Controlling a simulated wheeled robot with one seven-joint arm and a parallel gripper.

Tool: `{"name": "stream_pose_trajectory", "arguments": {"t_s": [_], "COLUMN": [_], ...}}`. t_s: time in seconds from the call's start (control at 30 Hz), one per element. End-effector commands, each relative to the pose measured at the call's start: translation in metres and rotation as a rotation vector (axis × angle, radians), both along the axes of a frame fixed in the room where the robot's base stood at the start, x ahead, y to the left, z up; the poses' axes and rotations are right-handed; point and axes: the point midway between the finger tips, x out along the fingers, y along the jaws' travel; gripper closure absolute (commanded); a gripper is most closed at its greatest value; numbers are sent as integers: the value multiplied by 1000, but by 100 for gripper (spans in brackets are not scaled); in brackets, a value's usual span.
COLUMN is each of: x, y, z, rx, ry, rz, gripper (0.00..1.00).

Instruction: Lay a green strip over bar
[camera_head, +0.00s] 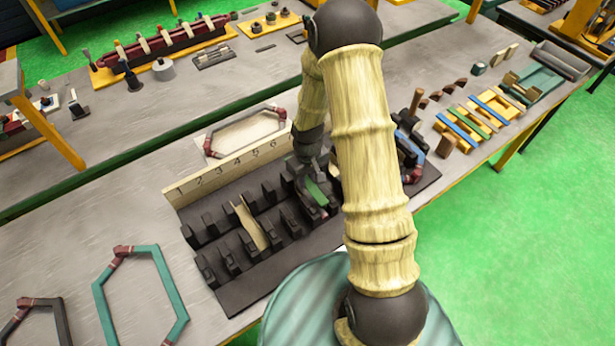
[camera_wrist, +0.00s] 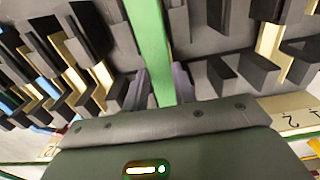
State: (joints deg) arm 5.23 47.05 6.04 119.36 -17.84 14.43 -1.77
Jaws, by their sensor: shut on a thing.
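My gripper (camera_head: 318,203) is over the black slotted block (camera_head: 262,290), near the right part of its back row, partly behind my own arm. It is shut on a green strip (camera_head: 317,192). In the wrist view, the green strip (camera_wrist: 152,45) runs away from between the two fingertips (camera_wrist: 162,88) of my gripper, along a gap between black teeth. I cannot tell whether the strip touches anything below. No bar shows under it. More green strips (camera_head: 470,123) lie on a rack at the right.
A cream strip (camera_head: 250,226) lies in a slot left of my gripper. A numbered cream board (camera_head: 225,168) stands behind the block. Hexagonal coils, one green (camera_head: 103,312), lie at the left. Blue (camera_head: 459,130) and yellow (camera_head: 489,106) pieces are at the right.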

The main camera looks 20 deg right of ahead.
Motion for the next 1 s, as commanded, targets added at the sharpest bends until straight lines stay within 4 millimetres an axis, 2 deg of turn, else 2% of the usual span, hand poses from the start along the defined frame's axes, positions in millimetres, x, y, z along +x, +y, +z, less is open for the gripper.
{"name": "stream_pose_trajectory", "arguments": {"t_s": [1.0], "x": [0], "y": [0], "z": [-24], "rx": [0], "ry": [0], "rz": [1], "gripper": [100]}}
